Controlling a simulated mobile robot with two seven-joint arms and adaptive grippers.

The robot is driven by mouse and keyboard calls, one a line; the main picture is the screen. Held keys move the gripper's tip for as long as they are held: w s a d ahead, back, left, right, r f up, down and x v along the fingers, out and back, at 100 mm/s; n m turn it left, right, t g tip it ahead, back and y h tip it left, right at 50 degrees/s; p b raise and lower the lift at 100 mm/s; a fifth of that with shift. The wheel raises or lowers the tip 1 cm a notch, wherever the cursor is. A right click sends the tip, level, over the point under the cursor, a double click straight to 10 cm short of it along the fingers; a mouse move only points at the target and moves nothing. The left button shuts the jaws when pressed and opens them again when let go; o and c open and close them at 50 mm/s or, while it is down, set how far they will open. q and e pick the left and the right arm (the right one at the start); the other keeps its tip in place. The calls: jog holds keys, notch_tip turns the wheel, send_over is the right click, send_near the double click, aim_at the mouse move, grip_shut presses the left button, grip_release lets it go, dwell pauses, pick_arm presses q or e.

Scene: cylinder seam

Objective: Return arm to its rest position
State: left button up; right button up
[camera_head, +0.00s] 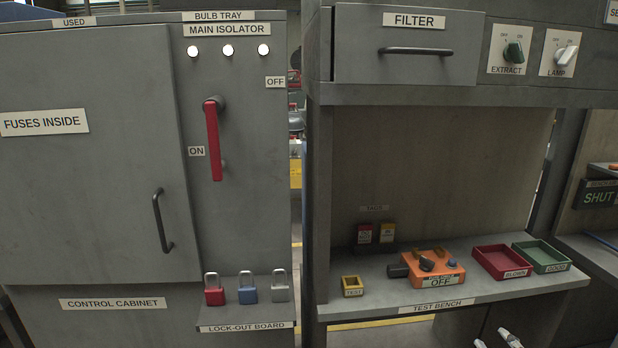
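No arm reaches into the cabinet or bench area. My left gripper is not in view. Small pale tips (508,338) at the bottom edge, in front of the test bench, may be part of my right gripper; too little shows to tell whether it is open or shut, and nothing is seen held there. The grey control cabinet (90,200) has its door closed. The red main isolator handle (213,140) points upright, beside the ON label.
Red, blue and grey padlocks (247,290) stand on the lock-out board (245,327). The test bench (400,297) bears an orange tester (430,265) labelled OFF, a small yellow tray (352,286), a red tray (503,262) and a green tray (541,256). The filter drawer (405,70) is shut.

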jog(key=s+a+f+m+g+p, duration=0.1)
jog(key=s+a+f+m+g, duration=0.3)
jog(key=s+f, duration=0.45)
jog(key=s+a+f+m+g, duration=0.1)
jog(key=s+a+f+m, duration=0.2)
jog(key=s+a+f, duration=0.55)
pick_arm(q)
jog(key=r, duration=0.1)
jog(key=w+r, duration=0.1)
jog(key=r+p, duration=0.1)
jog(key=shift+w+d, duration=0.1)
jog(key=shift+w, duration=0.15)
pick_arm(e)
jog(key=s+a+f+m+g, duration=0.1)
jog(key=s+a+f, duration=0.3)
jog(key=s, duration=0.3)
jog(key=s+a+f+m+g+y, duration=0.1)
jog(key=s+a+f+m+g, duration=0.1)
jog(key=s+a+f, duration=0.2)
jog(key=s+a, duration=0.1)
jog(key=s, duration=0.2)
jog(key=shift+m, duration=0.3)
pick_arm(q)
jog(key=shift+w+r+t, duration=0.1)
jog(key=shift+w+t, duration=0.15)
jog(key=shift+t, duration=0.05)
pick_arm(e)
jog(key=shift+a+f, duration=0.1)
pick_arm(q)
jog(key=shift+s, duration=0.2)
